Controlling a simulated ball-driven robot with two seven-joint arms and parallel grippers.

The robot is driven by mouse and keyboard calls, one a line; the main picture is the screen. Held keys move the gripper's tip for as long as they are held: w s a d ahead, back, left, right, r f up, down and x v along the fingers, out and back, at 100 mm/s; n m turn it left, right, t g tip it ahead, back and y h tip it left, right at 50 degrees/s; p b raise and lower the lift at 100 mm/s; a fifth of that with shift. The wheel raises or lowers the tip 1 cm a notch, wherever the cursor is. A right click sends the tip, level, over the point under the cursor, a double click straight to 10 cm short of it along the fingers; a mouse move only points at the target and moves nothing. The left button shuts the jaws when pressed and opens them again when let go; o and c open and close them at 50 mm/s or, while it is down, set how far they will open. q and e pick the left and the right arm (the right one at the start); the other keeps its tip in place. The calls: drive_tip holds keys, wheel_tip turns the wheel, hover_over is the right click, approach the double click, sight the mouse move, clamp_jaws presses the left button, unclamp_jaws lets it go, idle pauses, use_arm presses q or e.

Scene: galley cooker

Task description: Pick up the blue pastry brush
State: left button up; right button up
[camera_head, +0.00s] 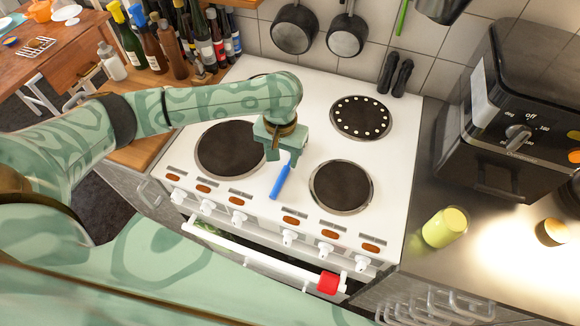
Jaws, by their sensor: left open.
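The blue pastry brush (280,181) lies on the white cooker top (255,200), between the front left and front right hotplates. Its blue handle points toward the front edge. Its far end is hidden at my left gripper (283,157). That gripper points down over the far end of the brush, with its jaws open. I cannot tell whether the fingers touch the brush. My right gripper is not in view.
Hotplates lie left (230,148) and right (341,186) of the brush. Knobs and a white rail with a red item (328,283) line the front. Bottles (152,48) stand back left. A black fryer (510,120) and yellow jar (444,228) stand right.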

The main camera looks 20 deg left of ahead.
sight(283, 174)
use_arm(q)
wheel_tip(283, 174, down, 2)
drive_tip(key=shift+s, duration=0.1)
wheel_tip(283, 174, down, 5)
drive_tip(key=b, duration=0.3)
drive_tip(key=shift+f, duration=0.2)
drive_tip(key=shift+r, duration=0.15)
drive_tip(key=shift+c, duration=0.6)
clamp_jaws()
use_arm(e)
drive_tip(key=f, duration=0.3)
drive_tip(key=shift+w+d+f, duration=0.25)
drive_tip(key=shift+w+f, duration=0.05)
